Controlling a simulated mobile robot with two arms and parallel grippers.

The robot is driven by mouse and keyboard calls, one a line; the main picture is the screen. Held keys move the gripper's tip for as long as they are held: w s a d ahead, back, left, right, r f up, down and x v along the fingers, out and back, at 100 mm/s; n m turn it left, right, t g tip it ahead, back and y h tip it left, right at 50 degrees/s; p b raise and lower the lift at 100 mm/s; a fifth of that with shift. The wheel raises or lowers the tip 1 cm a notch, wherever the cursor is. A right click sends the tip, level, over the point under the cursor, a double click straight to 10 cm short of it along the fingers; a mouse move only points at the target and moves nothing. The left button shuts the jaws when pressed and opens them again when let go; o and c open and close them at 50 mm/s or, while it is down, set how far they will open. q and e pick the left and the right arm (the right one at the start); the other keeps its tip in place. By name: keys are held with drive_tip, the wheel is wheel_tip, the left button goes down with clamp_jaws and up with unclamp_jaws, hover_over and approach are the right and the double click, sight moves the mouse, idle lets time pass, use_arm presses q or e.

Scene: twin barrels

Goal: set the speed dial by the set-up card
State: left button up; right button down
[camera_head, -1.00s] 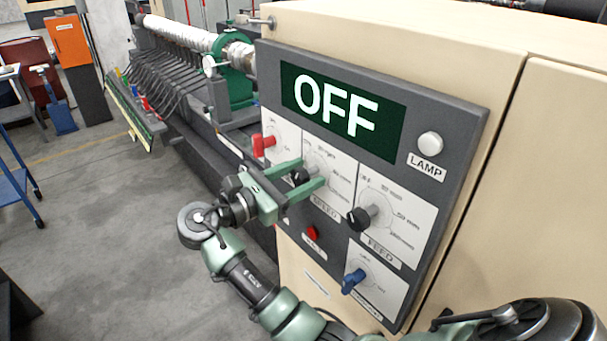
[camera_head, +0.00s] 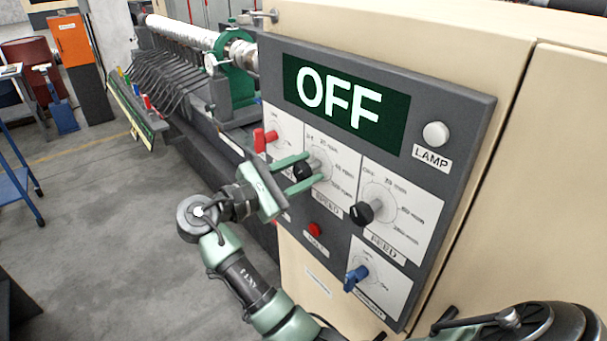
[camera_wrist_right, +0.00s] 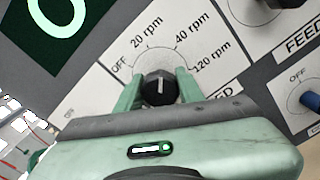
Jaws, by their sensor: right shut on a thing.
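The black speed dial (camera_head: 301,173) is on its white plate in the upper middle of the grey panel. My right gripper (camera_head: 311,170) is shut on the dial's knob, one green finger on each side. In the right wrist view the knob (camera_wrist_right: 158,88) sits between the fingers, below the marks OFF, 20 rpm, 40 rpm and 120 rpm. A pale line on its face runs roughly upright in that view; I cannot tell the exact setting. The display (camera_head: 343,103) reads OFF. I cannot make out a set-up card. My left gripper is not in view.
The black feed dial (camera_head: 363,212) is right of the speed dial. A red knob (camera_head: 264,139) is to its left. A red button (camera_head: 314,229) and a blue knob (camera_head: 356,278) sit below. A white lamp button (camera_head: 435,135) is at upper right.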

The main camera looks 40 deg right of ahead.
drive_tip(key=m+b, duration=0.2)
drive_tip(key=m, duration=0.1)
drive_tip(key=m+b, duration=0.1)
drive_tip(key=shift+f+m, duration=0.3)
drive_tip(key=shift+m, duration=0.1)
drive_tip(key=m+b, duration=0.7)
drive_tip(key=b, duration=0.2)
drive_tip(key=shift+m, duration=0.4)
drive_tip(key=shift+r+m+b, duration=0.1)
drive_tip(key=shift+m+b, duration=1)
drive_tip(key=shift+b, duration=0.05)
drive_tip(key=shift+r+m, duration=0.15)
drive_tip(key=shift+m, duration=0.15)
drive_tip(key=c, duration=1)
unclamp_jaws()
drive_tip(key=shift+o, duration=0.5)
drive_tip(key=shift+d, duration=0.15)
